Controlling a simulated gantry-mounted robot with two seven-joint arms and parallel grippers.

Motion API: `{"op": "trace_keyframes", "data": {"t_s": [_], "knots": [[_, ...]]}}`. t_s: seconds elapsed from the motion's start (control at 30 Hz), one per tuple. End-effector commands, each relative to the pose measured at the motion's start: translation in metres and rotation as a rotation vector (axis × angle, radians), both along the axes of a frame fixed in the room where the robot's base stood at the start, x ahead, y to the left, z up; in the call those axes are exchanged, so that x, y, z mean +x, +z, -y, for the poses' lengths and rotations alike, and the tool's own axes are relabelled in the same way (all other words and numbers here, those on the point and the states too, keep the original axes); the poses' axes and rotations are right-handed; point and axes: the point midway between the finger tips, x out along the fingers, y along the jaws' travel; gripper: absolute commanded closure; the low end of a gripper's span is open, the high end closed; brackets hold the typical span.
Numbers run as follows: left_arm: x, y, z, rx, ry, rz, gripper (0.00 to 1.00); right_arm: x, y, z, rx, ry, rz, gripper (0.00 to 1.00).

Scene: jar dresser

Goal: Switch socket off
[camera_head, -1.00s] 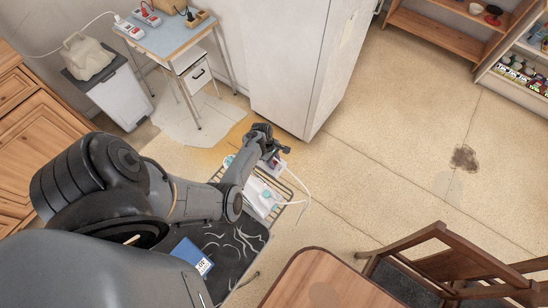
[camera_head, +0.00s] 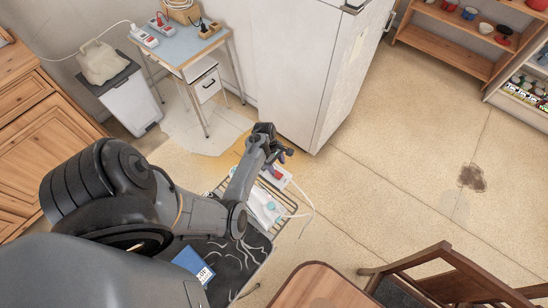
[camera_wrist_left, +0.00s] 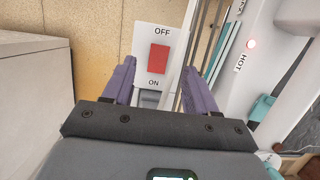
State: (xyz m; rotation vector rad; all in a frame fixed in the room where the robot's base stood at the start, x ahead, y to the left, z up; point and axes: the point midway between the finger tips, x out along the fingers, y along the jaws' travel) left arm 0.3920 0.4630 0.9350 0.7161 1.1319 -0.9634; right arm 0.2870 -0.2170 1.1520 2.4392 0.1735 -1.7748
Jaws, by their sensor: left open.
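The socket switch is a white plate (camera_wrist_left: 143,40) marked OFF at the top and ON at the bottom, with a red rocker (camera_wrist_left: 159,58) in its middle. In the head view the white socket (camera_head: 284,177) with its red part lies on the wire rack, just below my left gripper (camera_head: 280,152). In the left wrist view my left gripper (camera_wrist_left: 159,66) is open, its two purple fingers on either side of the rocker with nothing between them. I cannot tell which way the rocker is pressed. My right gripper is not in view.
A white appliance marked HOT (camera_wrist_left: 262,60) with a lit red lamp is close on the right. A tall white cabinet (camera_head: 290,60) stands behind the rack. A wooden table (camera_head: 325,290) and chair (camera_head: 450,270) are at front right. Open floor (camera_head: 400,150) lies to the right.

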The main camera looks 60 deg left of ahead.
Motion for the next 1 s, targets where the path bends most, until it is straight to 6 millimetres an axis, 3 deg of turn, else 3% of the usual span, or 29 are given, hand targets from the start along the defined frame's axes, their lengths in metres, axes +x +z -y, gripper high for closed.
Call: {"op": "trace_keyframes", "data": {"t_s": [0.3, 0.87, 1.0], "knots": [[-0.005, 0.037, -0.011, 0.001, 0.0, 0.0, 0.43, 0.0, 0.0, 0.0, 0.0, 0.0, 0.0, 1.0], [-0.006, 0.043, -0.012, 0.002, -0.002, 0.0, 0.43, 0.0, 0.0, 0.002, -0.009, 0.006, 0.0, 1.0], [-0.011, 0.053, -0.02, 0.058, -0.068, 0.004, 0.43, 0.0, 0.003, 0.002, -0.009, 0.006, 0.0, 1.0]]}}
